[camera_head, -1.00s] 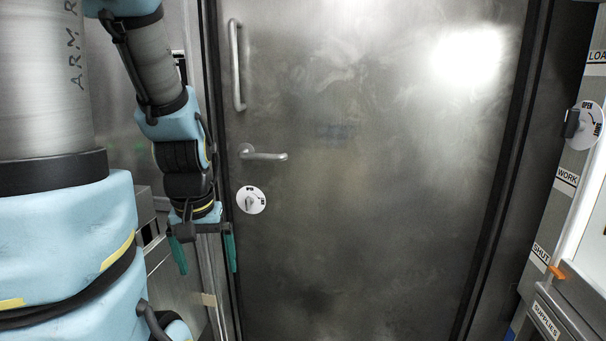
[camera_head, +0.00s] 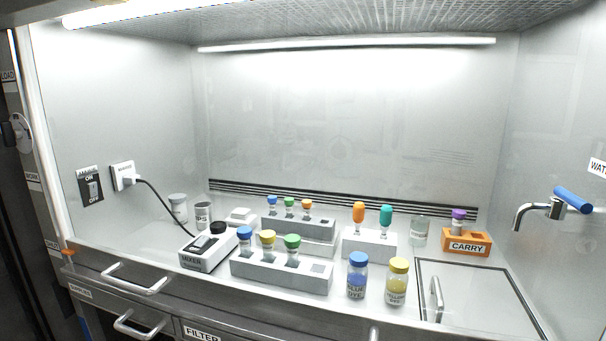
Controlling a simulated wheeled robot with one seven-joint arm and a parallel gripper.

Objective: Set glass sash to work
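The hood's front fills the head view. A dark metal rail (camera_head: 200,302) crosses its lower front edge, with a bar handle (camera_head: 138,279); it looks like the bottom of the glass sash, but clear glass is hard to make out. An orange pointer (camera_head: 68,253) sits at the rail's left end, beside the lowest label on the left post, which is too small to read surely. A WORK label (camera_head: 33,178) is higher on that post and a LOAD label (camera_head: 8,76) is near the top. My gripper is out of view.
Inside stand a mixer (camera_head: 208,247), racks with capped vials (camera_head: 280,273), a blue dye bottle (camera_head: 357,280), a yellow dye bottle (camera_head: 397,286) and an orange CARRY holder (camera_head: 466,243). A tap (camera_head: 540,208) is at right. Another drawer handle (camera_head: 140,325) is below the rail.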

